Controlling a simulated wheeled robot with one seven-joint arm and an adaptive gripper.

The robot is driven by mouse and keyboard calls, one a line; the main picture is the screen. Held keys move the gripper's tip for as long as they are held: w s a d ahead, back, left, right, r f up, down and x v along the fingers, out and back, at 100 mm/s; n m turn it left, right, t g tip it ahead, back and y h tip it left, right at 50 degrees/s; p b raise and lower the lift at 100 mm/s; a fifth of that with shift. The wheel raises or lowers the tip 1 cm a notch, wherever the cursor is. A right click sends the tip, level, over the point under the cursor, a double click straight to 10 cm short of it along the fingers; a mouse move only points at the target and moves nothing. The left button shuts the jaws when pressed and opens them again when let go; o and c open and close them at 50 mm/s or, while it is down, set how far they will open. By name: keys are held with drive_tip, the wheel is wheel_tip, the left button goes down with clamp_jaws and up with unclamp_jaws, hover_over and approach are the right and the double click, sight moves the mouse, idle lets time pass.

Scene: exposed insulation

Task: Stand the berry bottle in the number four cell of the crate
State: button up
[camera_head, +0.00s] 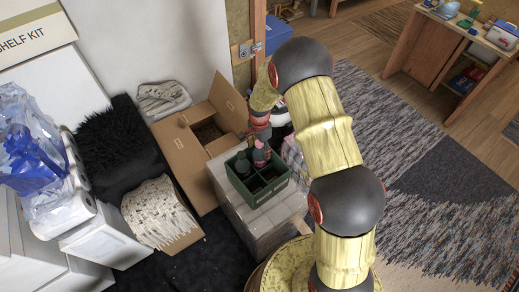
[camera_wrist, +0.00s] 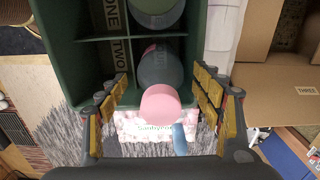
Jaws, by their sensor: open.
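The green crate (camera_head: 268,200) stands on a pale block-like box in the head view, with dark bottles in its back cells. In the wrist view a bottle with a pink cap (camera_wrist: 160,104) and dark body stands between my open fingers. My gripper (camera_wrist: 165,95) has a finger on either side of it, with gaps. This bottle (camera_head: 261,156) also shows under my gripper in the head view. The crate (camera_wrist: 58,50) shows the words ONE and TWO. I cannot read which bottle is berry.
An open cardboard box (camera_head: 185,150) stands close to the left of the crate. A black furry item (camera_head: 105,135) and plastic-wrapped goods (camera_head: 35,150) lie farther left. A patterned rug (camera_head: 400,170) covers the floor at right. The crate's front cells look empty.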

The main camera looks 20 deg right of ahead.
wheel_tip(320, 180, up, 13)
drive_tip(key=shift+r+p, duration=0.2)
drive_tip(key=shift+p, duration=0.95)
drive_tip(key=s+r+n+t, duration=0.1)
drive_tip(key=s+r+n, duration=0.2)
drive_tip(key=s+r, duration=0.55)
drive_tip(key=s+r+n+t, duration=0.2)
drive_tip(key=s+r+n, duration=0.15)
drive_tip(key=r, duration=1.05)
drive_tip(key=s+r+n+t, duration=0.1)
drive_tip(key=s+r+n, duration=0.2)
drive_tip(key=s, duration=0.6)
drive_tip(key=s+r+n+t, duration=0.1)
drive_tip(key=s+r+n, duration=0.3)
drive_tip(key=s, duration=0.5)
drive_tip(key=shift+r+t, duration=0.3)
drive_tip(key=shift+r, duration=0.1)
